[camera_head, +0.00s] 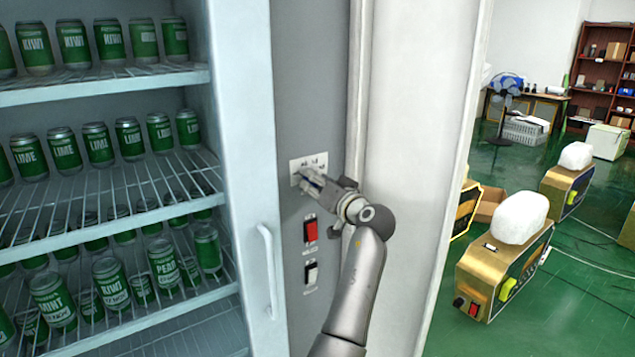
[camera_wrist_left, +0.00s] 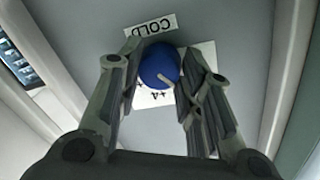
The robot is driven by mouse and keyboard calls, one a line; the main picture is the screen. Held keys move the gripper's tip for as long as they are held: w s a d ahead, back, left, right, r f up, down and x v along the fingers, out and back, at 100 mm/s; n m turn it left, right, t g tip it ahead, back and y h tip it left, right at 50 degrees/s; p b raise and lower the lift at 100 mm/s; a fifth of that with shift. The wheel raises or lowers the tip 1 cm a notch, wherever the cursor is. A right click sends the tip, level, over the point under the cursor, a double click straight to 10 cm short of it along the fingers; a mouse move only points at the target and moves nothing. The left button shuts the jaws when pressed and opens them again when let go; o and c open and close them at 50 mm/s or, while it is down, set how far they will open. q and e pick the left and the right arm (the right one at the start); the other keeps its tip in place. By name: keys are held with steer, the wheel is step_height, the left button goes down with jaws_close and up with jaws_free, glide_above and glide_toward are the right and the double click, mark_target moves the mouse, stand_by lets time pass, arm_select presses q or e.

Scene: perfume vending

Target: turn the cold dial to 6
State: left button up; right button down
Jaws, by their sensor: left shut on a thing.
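The cold dial is a round blue knob (camera_wrist_left: 157,62) with a pale pointer line, set on a white scale plate (camera_wrist_left: 205,55) in the left wrist view. A label reading COLD (camera_wrist_left: 150,25) appears upside down beside it. My left gripper (camera_head: 309,180) reaches the grey panel and is shut on the dial, one finger on each side. In the wrist view the left gripper (camera_wrist_left: 160,75) hides parts of the scale; an upside-down "+4" mark shows. The pointer's exact reading cannot be told. In the head view the plate (camera_head: 316,161) is partly covered by the gripper. My right gripper is not in view.
A cooler door handle (camera_head: 268,270) stands left of the panel. Shelves of green cans (camera_head: 65,150) fill the left. Gold machines (camera_head: 505,265) stand on the green floor at right.

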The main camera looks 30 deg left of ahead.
arm_select(q)
steer(key=shift+r+m+p, duration=0.15)
steer(key=shift+m+p, duration=0.35)
steer(key=shift+m, duration=0.6)
steer(key=o, duration=1)
steer(key=shift+o, duration=0.2)
steer(key=shift+d, duration=0.1)
steer(key=v, duration=0.7)
steer(key=shift+d, duration=0.15)
